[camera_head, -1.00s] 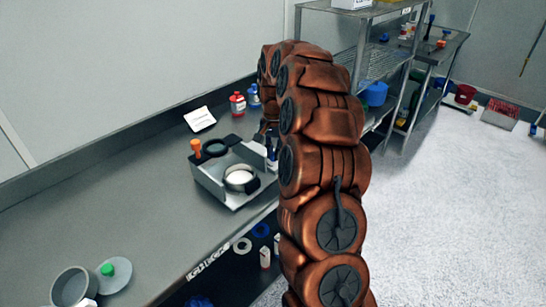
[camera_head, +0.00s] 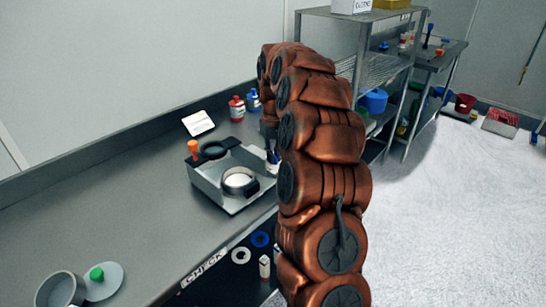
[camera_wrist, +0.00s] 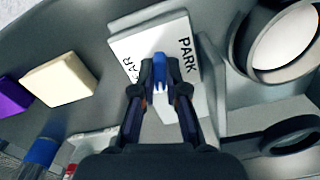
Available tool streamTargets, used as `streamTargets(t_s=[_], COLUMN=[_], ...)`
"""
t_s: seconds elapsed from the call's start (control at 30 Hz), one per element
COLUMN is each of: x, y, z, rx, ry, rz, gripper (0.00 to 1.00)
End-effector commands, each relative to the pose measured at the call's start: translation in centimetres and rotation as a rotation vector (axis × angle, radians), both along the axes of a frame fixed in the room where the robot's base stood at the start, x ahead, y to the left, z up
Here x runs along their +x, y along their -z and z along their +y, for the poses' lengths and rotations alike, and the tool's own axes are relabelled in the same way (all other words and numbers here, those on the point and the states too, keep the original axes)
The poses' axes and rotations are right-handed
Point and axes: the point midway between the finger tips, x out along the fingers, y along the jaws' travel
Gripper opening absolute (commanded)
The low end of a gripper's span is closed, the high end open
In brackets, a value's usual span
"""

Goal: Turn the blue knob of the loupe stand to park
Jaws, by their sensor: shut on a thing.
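In the wrist view the blue knob (camera_wrist: 160,66) stands on a white plate (camera_wrist: 132,44). The plate has the word PARK on its right side and a partly hidden word ending in "AR" on its left. My gripper (camera_wrist: 160,84) is shut on the knob, with one dark finger on each side. The fingers cover part of the plate, and I cannot make out a pointer on the knob. A dark ring (camera_wrist: 291,134), possibly the loupe, is at the lower right.
Red (camera_head: 236,108) and blue (camera_head: 254,100) bottles stand behind. A cream block (camera_wrist: 60,79) and purple block (camera_wrist: 12,98) lie left in the wrist view. The bench's left part is mostly clear.

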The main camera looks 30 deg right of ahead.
Motion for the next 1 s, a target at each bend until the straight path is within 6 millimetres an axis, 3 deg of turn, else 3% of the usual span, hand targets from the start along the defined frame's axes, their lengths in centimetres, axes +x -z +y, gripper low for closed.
streamTargets(t_s=[1.0], x=[0.07], y=[-0.27], z=[-0.02], rx=[-0.002], ry=[-0.966], rz=[-0.002], gripper=[0.00])
